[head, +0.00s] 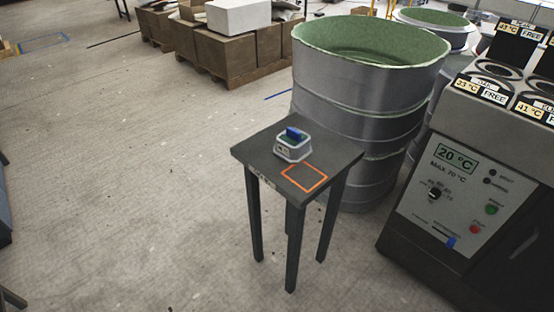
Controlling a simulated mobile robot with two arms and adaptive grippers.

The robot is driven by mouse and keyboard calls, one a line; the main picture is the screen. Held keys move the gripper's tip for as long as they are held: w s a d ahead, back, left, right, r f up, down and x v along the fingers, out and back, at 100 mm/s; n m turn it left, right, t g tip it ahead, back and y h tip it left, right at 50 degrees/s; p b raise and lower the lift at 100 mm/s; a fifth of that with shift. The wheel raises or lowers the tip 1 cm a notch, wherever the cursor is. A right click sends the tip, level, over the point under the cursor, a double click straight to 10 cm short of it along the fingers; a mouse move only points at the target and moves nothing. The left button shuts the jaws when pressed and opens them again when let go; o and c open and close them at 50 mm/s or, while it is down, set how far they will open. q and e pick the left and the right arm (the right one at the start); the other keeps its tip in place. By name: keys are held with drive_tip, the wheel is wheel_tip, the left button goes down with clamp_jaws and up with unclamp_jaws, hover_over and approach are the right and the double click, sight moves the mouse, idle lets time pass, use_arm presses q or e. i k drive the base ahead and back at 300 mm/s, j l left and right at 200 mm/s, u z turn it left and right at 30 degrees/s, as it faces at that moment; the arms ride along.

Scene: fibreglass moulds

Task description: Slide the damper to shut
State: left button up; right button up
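A grey control panel (462,195) on the front of the dark machine at the right carries a small slider slot near its bottom. A blue slider knob (450,242), which looks like the damper handle, sits toward the right end of that slot. The lettering beside the slot is too small to read. Neither my left nor my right gripper shows in the head view.
A small dark table (262,152) stands left of the machine, bearing a grey-and-blue device (293,145) and an orange outlined square. A large ribbed drum (345,110) stands behind it. Boxes on pallets (228,52) are farther back.

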sight(450, 244)
drive_tip(key=z, duration=1.35)
